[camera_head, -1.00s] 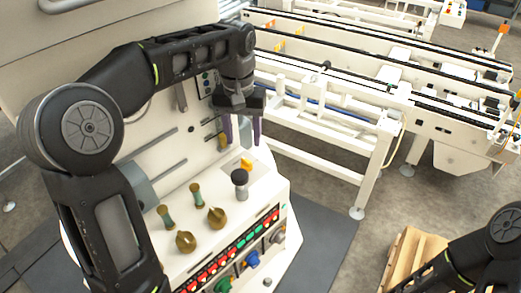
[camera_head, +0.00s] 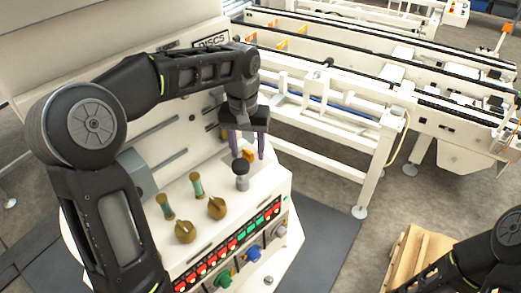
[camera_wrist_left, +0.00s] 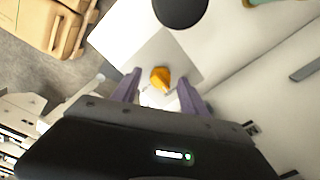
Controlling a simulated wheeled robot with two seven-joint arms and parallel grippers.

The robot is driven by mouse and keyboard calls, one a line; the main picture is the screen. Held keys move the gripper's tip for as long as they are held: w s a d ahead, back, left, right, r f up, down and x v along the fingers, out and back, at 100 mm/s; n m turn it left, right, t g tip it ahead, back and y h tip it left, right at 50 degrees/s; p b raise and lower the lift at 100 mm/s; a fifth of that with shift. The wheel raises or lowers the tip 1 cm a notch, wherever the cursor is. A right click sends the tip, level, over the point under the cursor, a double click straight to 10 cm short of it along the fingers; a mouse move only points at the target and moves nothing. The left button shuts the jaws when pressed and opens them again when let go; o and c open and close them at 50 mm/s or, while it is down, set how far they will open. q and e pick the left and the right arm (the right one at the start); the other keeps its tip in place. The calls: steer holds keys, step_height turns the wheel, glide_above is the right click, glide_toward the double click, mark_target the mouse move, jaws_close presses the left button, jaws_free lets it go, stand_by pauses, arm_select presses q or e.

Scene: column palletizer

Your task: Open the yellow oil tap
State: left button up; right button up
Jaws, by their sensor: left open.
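The yellow oil tap (camera_wrist_left: 160,79) is a small yellow-orange knob on the white panel of the machine, and in the wrist view it lies just beyond and between my fingertips. In the head view the yellow tap (camera_head: 249,156) shows partly, behind the black-topped knob and between the fingers. My left gripper (camera_head: 248,150) is open above it, fingers pointing down. Its purple fingers also show in the left wrist view (camera_wrist_left: 161,86), one on each side of the tap. They seem apart from the tap. My right gripper is out of view; only part of that arm shows.
A black-topped knob (camera_head: 241,169) stands close in front of the left fingers. Two brass knobs (camera_head: 217,208) and two upright green-and-brass handles (camera_head: 197,185) are on the panel to the left. A button row (camera_head: 232,245) lines the front. A white conveyor frame (camera_head: 375,160) stands at right.

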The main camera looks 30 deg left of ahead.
arm_select(q)
steer(key=shift+f, duration=0.1)
steer(key=shift+c, duration=0.5)
jaws_close()
